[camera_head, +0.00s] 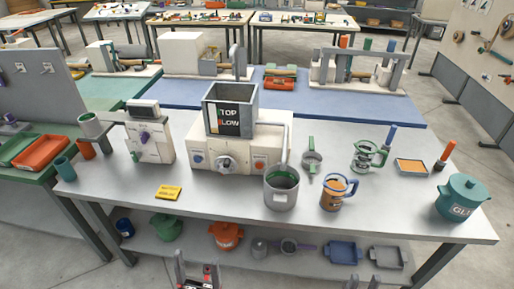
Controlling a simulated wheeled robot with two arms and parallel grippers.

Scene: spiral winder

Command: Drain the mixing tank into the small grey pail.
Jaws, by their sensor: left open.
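A square grey open-topped tank (251,97), probably the mixing tank, sits on a white machine body (263,145) mid-table. A black label (229,121) on its front has partly legible words. A silver dial (227,167) is on the body's front, and a grey pipe (288,140) bends down at its right. A grey pail (281,200) with a green inner band stands upright at the machine's front right, by the pipe's lower end; I cannot tell whether the outlet is over it. My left gripper (197,272) is open and empty at the bottom edge. Only the tips of my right gripper (363,284) show.
A lower shelf (185,246) holds pots and trays. The table's front left is clear.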

